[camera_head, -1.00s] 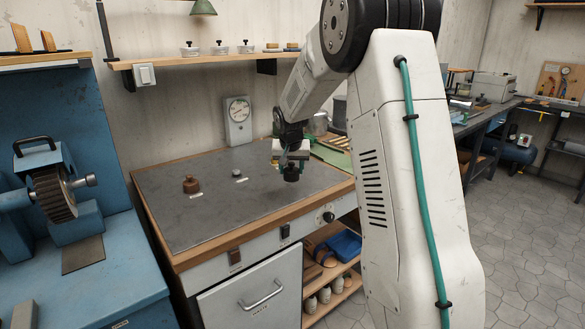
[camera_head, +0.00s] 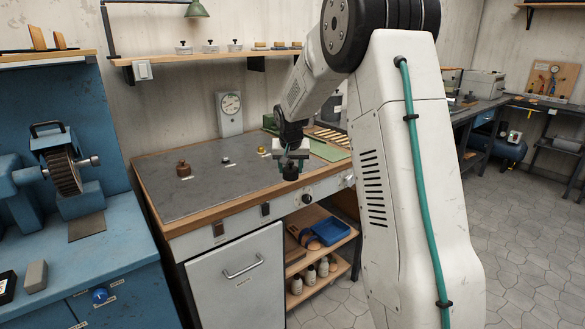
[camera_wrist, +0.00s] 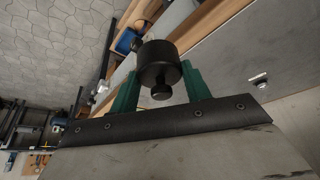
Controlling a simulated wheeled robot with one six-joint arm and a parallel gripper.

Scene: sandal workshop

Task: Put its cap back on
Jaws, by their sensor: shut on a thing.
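My gripper (camera_head: 291,163) is shut on a dark round thing with a small knob (camera_head: 291,173), held over the front right of the grey bench top (camera_head: 205,195). In the wrist view the dark thing (camera_wrist: 160,62) sits between the green fingers, its knob toward the camera. A brown knobbed piece (camera_head: 184,170) stands on the bench to the left. A small grey piece (camera_head: 225,160) and a small yellow piece (camera_head: 261,150) stand between it and my gripper. I cannot tell which of these the cap belongs to.
A dial gauge (camera_head: 230,114) stands at the back by the wall. A blue machine (camera_head: 70,190) is at the left. Under the bench, shelves hold a blue tray (camera_head: 331,231) and several pale bottles (camera_head: 310,276). The bench front middle is clear.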

